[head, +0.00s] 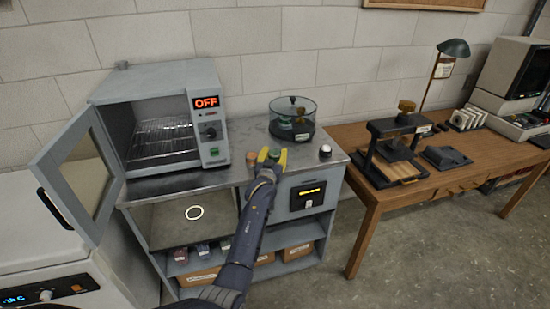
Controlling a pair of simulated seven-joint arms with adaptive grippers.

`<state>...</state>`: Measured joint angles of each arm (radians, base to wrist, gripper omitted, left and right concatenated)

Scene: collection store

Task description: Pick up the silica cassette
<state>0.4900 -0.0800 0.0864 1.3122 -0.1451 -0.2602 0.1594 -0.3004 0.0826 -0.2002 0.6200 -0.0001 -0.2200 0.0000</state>
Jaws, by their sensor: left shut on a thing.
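My left gripper (272,158), with yellow fingertips, is at the front edge of the grey metal cabinet top. It is shut on a small dark green piece (274,153), which looks like the silica cassette. Most of the piece is hidden by the fingers, and I cannot tell whether it still touches the cabinet top. A small brownish-orange piece (252,158) shows just left of the fingers. My right gripper is not in view.
A small oven (165,120) with its door (80,180) wide open stands left on the cabinet (235,140). A clear round desiccator (292,118) stands behind the gripper. A white-topped knob (325,151) is to the right. A wooden table (440,165) holds a press.

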